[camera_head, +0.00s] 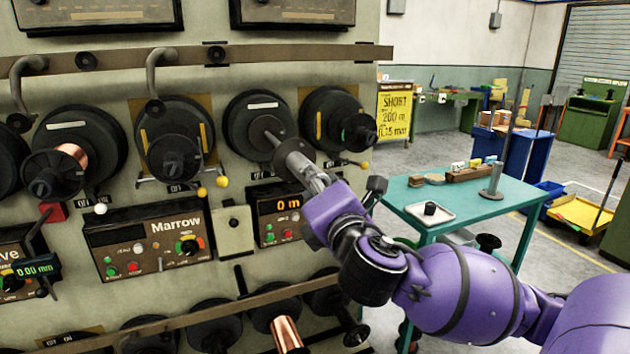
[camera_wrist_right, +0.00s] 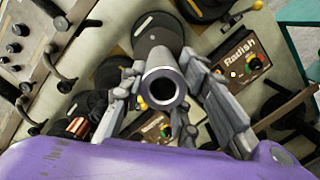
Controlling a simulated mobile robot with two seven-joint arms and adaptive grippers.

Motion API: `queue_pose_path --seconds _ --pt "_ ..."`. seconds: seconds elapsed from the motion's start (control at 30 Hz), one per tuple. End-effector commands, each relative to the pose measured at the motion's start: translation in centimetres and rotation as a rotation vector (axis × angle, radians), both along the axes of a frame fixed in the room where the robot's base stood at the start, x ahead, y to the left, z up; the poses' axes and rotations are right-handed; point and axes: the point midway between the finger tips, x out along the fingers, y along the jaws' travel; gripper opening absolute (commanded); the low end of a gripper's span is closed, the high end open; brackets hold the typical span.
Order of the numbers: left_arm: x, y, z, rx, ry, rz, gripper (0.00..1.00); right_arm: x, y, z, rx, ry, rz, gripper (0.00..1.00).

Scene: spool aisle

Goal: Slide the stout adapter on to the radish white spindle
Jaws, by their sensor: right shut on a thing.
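The adapter (camera_wrist_right: 147,83) is a short grey metal cylinder with a thick rim and a dark bore facing the wrist camera. My right gripper (camera_head: 296,160) is shut on it, one finger on each side in the right wrist view (camera_wrist_right: 166,98). The white-marked spindle's dark disc (camera_head: 250,108) is straight beyond the adapter, with a white bar on its face. In the head view the adapter is roughly in line with the thin spindle (camera_head: 271,137) at its end. I cannot tell whether the spindle is inside the bore. My left gripper is not in view.
The Radish panel (camera_wrist_right: 240,55) shows in the wrist view. A yellow-marked spool holder (camera_head: 320,106) stands close on the right, and another (camera_head: 172,123) on the left. Below are levers and panels. A teal table (camera_head: 402,195) with a white tray (camera_head: 412,213) stands to the right.

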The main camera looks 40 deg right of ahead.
Motion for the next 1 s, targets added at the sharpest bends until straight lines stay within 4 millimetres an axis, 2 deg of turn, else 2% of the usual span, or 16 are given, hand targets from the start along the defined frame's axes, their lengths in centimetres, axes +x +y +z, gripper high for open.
queue_pose_path --seconds 0.13,0.33,0.6,1.0 --pt "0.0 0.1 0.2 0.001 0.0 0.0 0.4 0.0 0.0 0.1 -0.015 -0.015 0.006 0.0" --pt "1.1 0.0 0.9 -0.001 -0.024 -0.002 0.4 2.1 -0.5 0.2 -0.015 -0.015 0.005 0.0" --pt "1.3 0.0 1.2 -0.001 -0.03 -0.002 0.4 4.2 -1.0 0.1 -0.016 -0.014 0.005 0.0" --pt "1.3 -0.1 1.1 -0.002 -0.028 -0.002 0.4 4.5 -1.0 0.1 -0.016 -0.013 0.006 0.0"
